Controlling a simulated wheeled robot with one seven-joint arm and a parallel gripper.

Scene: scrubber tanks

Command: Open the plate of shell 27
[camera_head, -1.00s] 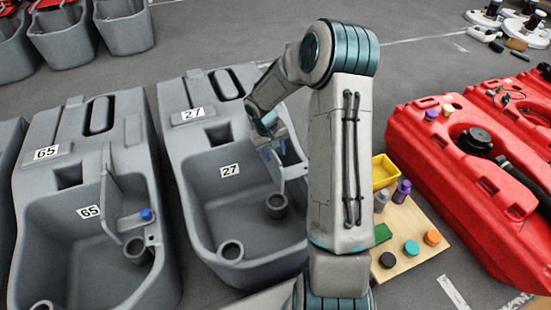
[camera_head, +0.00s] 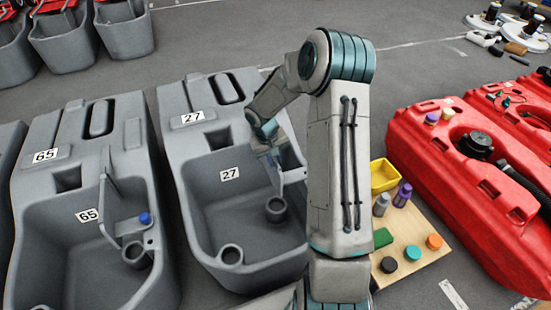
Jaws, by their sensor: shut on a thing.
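Shell 27 (camera_head: 226,243) is the grey tank left of my arm, with two labels reading 27. Its plate (camera_head: 291,176) is a thin grey piece at the right side of the basin, partly hidden behind my arm. My gripper (camera_head: 273,160) is at the plate's upper edge and shut on it. The fingertips are small and partly covered by my wrist, so the exact contact is hard to see. Below the plate, a round grey port (camera_head: 276,209) stands in the basin.
Shell 65 (camera_head: 70,260) stands close on the left, with its own plate (camera_head: 111,205) upright and a blue knob (camera_head: 145,218). A wooden board (camera_head: 427,238) with caps, bottles and a yellow bin (camera_head: 384,176) lies right of my arm. Red tanks (camera_head: 470,170) are further right.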

